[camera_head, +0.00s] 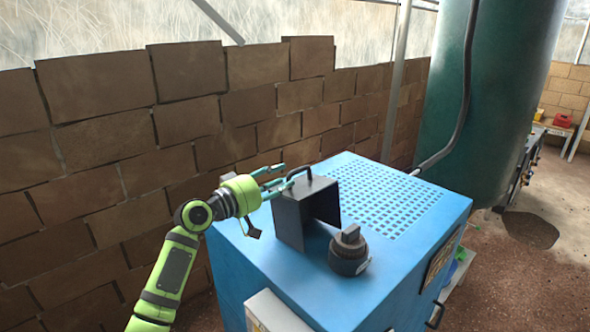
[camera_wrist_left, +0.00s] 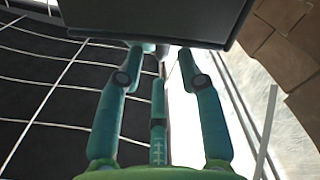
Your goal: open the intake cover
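The intake cover (camera_head: 290,222) looks like a dark grey box-shaped hood on the blue machine's top, with its hollow side facing the front right. A black arched handle (camera_head: 299,172) stands on its upper face. My left gripper (camera_head: 286,174) is at the handle's left side, with its teal fingers apart. I cannot tell whether a finger touches the handle. In the left wrist view, the fingers (camera_wrist_left: 162,52) are spread and their tips are partly hidden by a dark panel (camera_wrist_left: 160,18), apparently the cover. My right gripper is not in view.
The blue machine (camera_head: 270,275) has a perforated grid (camera_head: 385,195) on top. A dark round cap (camera_head: 349,252) sits in front of the cover. A brick wall (camera_head: 200,120) runs behind, and a green tank (camera_head: 490,90) stands behind right. Open floor lies right.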

